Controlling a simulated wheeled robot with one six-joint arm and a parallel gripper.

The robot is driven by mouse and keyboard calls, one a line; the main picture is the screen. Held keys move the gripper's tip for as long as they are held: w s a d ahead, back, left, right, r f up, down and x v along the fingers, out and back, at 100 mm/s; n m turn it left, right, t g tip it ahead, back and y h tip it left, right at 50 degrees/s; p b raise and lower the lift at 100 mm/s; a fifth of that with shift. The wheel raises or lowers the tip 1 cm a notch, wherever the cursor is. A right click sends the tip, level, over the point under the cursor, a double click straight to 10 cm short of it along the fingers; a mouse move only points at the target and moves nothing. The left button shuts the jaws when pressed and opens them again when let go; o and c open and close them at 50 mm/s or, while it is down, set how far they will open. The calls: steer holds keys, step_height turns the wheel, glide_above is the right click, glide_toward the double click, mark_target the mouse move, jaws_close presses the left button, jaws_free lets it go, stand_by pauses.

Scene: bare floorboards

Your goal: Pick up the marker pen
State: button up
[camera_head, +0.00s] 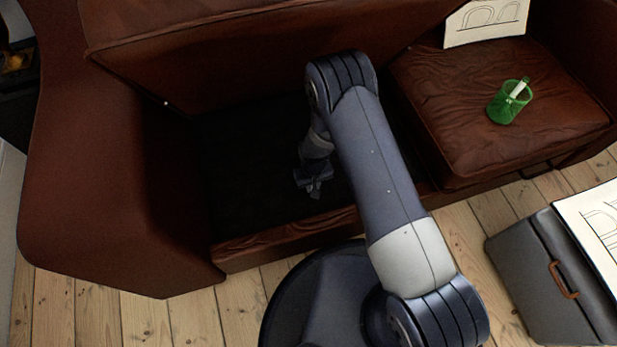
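A white stick-like object (518,88), which looks like the marker pen, leans in a green cup (502,109).
The brown sofa (95,170) has a backrest behind and an armrest at the left. A drawn sheet (486,22) leans at the back right. A grey case (545,275) with a brown handle and another drawn sheet (598,225) are at the lower right. Bare floorboards show in front.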

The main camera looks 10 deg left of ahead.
jaws_close()
